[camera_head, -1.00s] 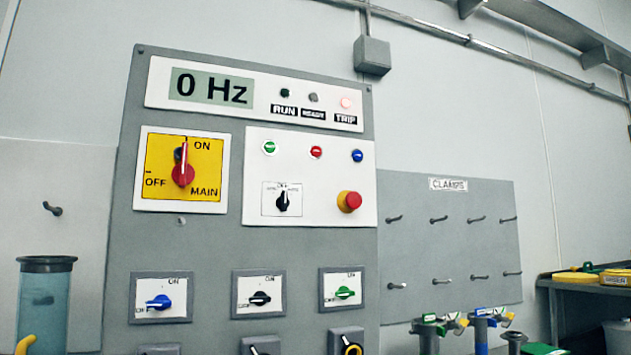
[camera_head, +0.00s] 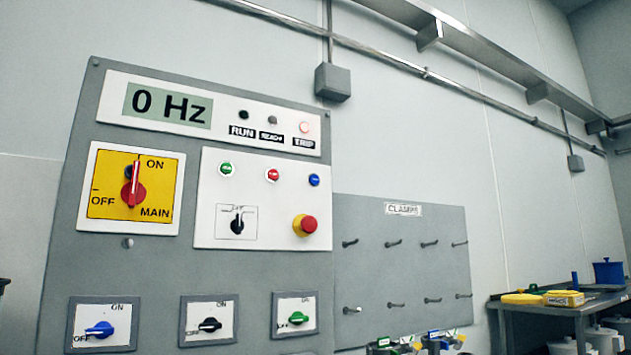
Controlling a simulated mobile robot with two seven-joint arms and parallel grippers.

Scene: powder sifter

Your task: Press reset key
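The grey control panel (camera_head: 150,265) stands upright at the left of the head view. A white plate on it carries a green button (camera_head: 226,168), a red button (camera_head: 272,174) and a blue button (camera_head: 314,180); their small lettering is too blurred to read, so I cannot tell which is the reset key. Below them are a black selector switch (camera_head: 237,223) and a red emergency stop knob (camera_head: 305,225) on a yellow base. The display (camera_head: 168,103) reads 0 Hz, and the TRIP lamp (camera_head: 304,127) glows pale red. Neither gripper is in view.
The yellow main switch (camera_head: 133,190) has its red handle pointing to ON. Rotary switches line the panel's lower part. A pegboard labelled CLAMPS (camera_head: 403,240) hangs to the right. A table (camera_head: 540,310) with yellow items and a blue pot (camera_head: 608,272) stands at far right.

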